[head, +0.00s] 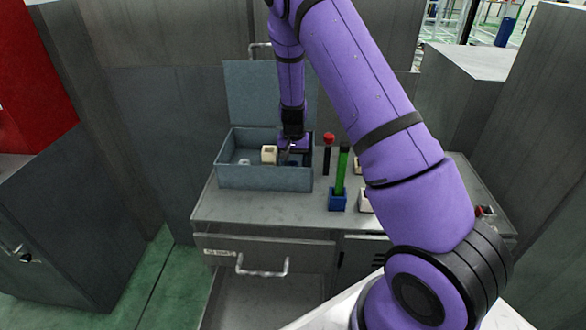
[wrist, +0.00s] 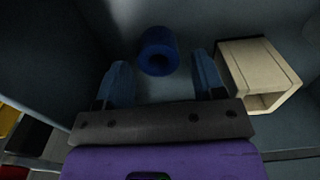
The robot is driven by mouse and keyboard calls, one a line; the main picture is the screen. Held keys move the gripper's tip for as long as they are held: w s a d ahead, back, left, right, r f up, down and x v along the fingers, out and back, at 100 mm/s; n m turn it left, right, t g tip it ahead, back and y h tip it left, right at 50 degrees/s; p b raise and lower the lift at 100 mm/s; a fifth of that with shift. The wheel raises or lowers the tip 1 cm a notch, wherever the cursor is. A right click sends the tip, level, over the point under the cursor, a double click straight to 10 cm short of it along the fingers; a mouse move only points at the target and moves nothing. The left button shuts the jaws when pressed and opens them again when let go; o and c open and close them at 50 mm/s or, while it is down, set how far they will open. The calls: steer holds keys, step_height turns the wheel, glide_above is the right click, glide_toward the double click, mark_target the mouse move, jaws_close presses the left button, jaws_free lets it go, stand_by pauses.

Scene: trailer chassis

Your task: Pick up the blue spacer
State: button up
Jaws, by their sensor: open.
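The blue spacer (wrist: 158,50) shows in the wrist view as a short hollow blue cylinder on the floor of a grey-blue box. It lies just beyond and between the fingertips of my gripper (wrist: 163,75), which is open and empty. In the head view my gripper (head: 290,150) reaches down into the grey-blue box (head: 262,178) on the bench. The spacer cannot be made out clearly there, as my gripper and the box wall are in the way.
A cream hollow block (wrist: 258,73) lies right of the fingers in the box; it also shows in the head view (head: 269,154). The box lid (head: 265,90) stands open behind. Right of the box on the bench (head: 270,215) stand a red-topped black post (head: 328,150) and a green rod (head: 341,172) in a blue holder (head: 338,201).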

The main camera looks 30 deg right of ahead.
steer(key=shift+f, duration=0.8)
steer(key=c, duration=1.1)
